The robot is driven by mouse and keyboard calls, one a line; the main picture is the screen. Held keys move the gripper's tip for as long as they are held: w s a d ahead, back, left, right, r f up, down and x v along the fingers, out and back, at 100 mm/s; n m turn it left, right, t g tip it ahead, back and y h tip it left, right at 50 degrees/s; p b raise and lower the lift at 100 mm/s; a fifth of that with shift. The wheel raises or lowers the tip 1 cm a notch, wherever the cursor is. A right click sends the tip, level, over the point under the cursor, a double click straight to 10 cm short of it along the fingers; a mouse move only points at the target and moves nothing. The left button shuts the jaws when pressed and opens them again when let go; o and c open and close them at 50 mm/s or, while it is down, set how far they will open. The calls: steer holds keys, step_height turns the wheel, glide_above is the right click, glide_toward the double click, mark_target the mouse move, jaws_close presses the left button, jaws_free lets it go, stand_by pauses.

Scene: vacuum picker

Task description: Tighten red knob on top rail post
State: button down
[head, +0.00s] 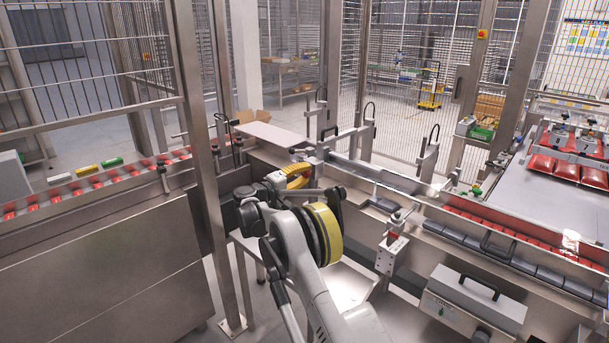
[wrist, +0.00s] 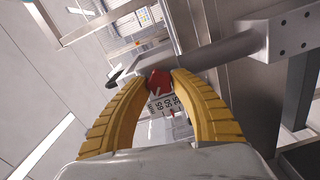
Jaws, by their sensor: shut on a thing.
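The red knob (wrist: 158,80) shows in the wrist view between the tips of my gripper's two yellow fingers. My gripper (wrist: 160,84) is shut on it, one finger on each side. A pale plate with black figures (wrist: 163,104) lies just below the knob in that view. A grey round rail (wrist: 222,52) runs to the right of the knob. In the head view my gripper (head: 297,176) is at the rail near the middle. The knob is hidden there.
A bracket block (wrist: 296,32) stands close on the right in the wrist view. In the head view a steel upright (head: 200,150) stands left of my arm. A conveyor with red packs (head: 520,228) runs to the right, and a small grey box (head: 391,255) stands before it.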

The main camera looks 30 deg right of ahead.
steer(key=m, duration=0.5)
steer(key=shift+r, duration=0.1)
steer(key=m, duration=0.5)
steer(key=shift+r, duration=0.1)
steer(key=shift+m, duration=0.4)
steer(key=c, duration=1.1)
jaws_free()
steer(key=shift+o, duration=0.2)
steer(key=v, duration=1.2)
